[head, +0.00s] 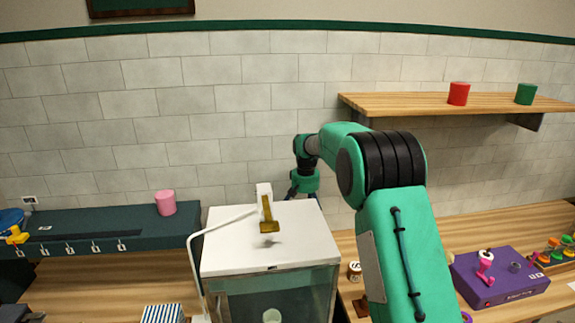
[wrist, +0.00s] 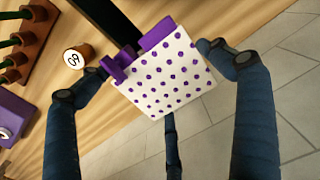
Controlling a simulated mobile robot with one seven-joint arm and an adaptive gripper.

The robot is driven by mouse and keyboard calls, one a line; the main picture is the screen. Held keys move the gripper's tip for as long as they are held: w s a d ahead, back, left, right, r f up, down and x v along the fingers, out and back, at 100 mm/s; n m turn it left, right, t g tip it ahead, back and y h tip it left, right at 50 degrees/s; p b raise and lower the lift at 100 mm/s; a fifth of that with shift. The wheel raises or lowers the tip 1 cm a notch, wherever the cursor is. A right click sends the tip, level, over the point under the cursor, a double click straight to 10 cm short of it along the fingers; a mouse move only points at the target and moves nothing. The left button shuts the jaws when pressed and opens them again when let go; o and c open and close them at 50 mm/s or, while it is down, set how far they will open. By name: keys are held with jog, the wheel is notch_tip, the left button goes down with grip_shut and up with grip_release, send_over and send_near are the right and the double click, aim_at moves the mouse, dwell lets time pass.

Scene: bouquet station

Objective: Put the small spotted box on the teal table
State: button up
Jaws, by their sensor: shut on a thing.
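The small spotted box (wrist: 165,80), white with purple dots and purple parts along its upper edge, is between the fingers of my gripper (wrist: 152,72) in the wrist view. The fingers are shut on it, and it is held above the wooden counter's edge and the floor. In the head view my gripper (head: 303,188) shows small and dark behind the white-topped cabinet, and I cannot see the box there. A dark teal surface (head: 100,228) is at the left in the head view; I cannot tell whether it is the teal table.
The white-topped cabinet (head: 265,240) bears a white and gold object (head: 266,212). A pink cup (head: 165,203) stands on the dark teal surface. A wooden counter (head: 440,235) at the right bears a purple box (head: 500,280). A round labelled piece (wrist: 78,57) stands near the spotted box.

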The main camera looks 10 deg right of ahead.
dwell(0.3)
jog(key=s+d+f+p, duration=0.1)
jog(key=d+p, duration=0.5)
jog(key=d, duration=0.6)
jog(key=s+d+f+p, duration=0.1)
jog(key=s+d+p, duration=0.3)
jog(key=d, duration=0.9)
jog(key=s+d+f+p, duration=0.1)
jog(key=s+d+p, duration=0.1)
jog(key=d+p, duration=0.7)
jog(key=d, duration=0.3)
jog(key=shift+s+d, duration=0.35)
jog(key=shift+d, duration=0.05)
jog(key=shift+f+p, duration=0.6)
jog(key=shift+f, duration=2.25)
jog(key=shift+c, duration=0.2)
jog(key=shift+f, duration=0.1)
jog(key=shift+f, duration=1.8)
jog(key=shift+f, duration=0.1)
